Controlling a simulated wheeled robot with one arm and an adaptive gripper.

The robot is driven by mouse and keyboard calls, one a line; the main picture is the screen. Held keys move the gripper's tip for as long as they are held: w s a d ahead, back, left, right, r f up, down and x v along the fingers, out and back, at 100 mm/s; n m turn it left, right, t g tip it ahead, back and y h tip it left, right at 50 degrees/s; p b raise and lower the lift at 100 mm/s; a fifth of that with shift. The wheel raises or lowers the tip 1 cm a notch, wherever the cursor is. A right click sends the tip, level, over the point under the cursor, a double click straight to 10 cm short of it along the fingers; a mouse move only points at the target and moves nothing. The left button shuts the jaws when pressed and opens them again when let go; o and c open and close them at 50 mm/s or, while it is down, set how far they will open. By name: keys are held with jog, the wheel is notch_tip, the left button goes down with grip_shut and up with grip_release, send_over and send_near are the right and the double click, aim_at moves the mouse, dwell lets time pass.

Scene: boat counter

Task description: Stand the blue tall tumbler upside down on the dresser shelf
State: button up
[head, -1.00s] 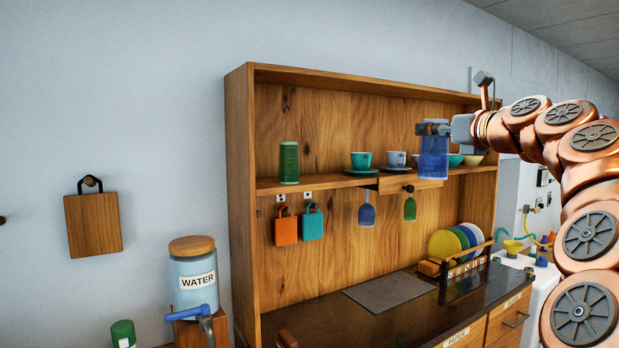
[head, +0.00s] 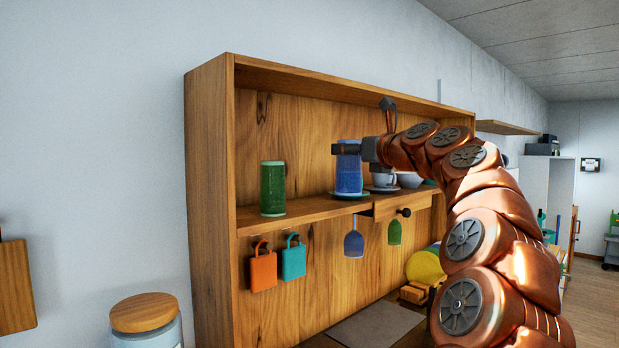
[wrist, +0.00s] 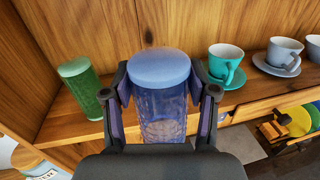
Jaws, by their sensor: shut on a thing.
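The blue tall tumbler (head: 348,172) is upright in line, with its closed base up and its mouth down. My gripper (head: 347,149) is shut around its upper part; in the wrist view the fingers (wrist: 162,98) press its two sides. The tumbler (wrist: 160,72) is at the height of the dresser shelf (head: 300,213), between the green tumbler and the teal cup in the wrist view. Its lower end is hidden there by my gripper, so I cannot tell whether it touches the shelf.
A green tumbler (head: 272,188) stands left on the shelf, closed end up. A teal cup (wrist: 226,62) on a saucer (head: 352,196) and a grey cup (wrist: 284,54) stand right. Bare shelf (wrist: 115,118) shows between green tumbler and teal cup. Mugs and glasses hang below.

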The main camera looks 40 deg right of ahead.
aim_at(346, 170)
jog(key=w+f+p, duration=0.2)
jog(key=w+f, duration=0.2)
jog(key=w, duration=0.8)
jog(key=shift+d+f, duration=0.15)
jog(key=shift+f, duration=0.1)
jog(key=o, duration=1.4)
jog(key=shift+f, duration=0.15)
jog(key=b+v, duration=0.2)
jog(key=v, duration=1)
